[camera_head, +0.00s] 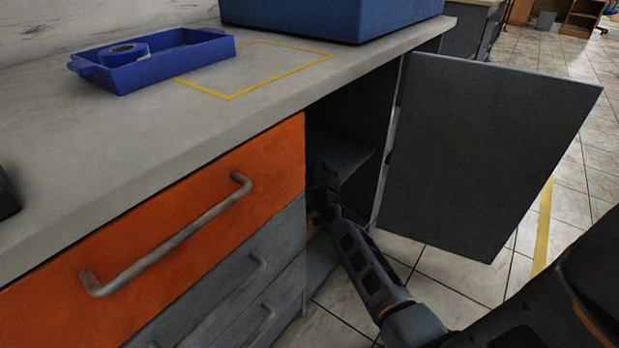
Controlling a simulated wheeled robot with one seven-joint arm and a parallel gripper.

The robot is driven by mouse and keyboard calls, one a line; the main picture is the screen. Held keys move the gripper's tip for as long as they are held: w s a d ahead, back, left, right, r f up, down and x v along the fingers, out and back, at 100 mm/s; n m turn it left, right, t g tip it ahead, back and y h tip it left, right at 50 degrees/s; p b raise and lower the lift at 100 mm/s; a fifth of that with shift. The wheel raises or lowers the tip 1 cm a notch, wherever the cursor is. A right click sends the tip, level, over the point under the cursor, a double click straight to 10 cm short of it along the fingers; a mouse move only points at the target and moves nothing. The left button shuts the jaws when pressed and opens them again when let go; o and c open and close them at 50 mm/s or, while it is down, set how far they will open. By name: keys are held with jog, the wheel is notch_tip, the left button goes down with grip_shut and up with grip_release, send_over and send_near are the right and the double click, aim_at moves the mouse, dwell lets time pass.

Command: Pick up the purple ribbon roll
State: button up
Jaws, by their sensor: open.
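No clearly purple ribbon roll shows. A blue to blue-violet roll (124,53) lies flat in a blue tray (165,64) on the worktop at the upper left; I cannot tell whether it is the ribbon roll named. My arm reaches from the lower right into the open cabinet. My gripper (321,178) is at the cabinet's left side, near the inner shelf, dark and partly hidden behind the drawer front's edge. It is open; its fingertips and anything by them are hard to make out. It is well below and to the right of the tray.
The grey cabinet door (490,150) stands open to the right of my arm. The orange drawer (190,225) is left of the opening. A dark shelf (340,152) crosses inside. A large blue box (330,20) stands on the worktop behind a yellow outline (285,73).

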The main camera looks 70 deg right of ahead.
jog(key=c, duration=0.8)
jog(key=shift+r+p, duration=0.3)
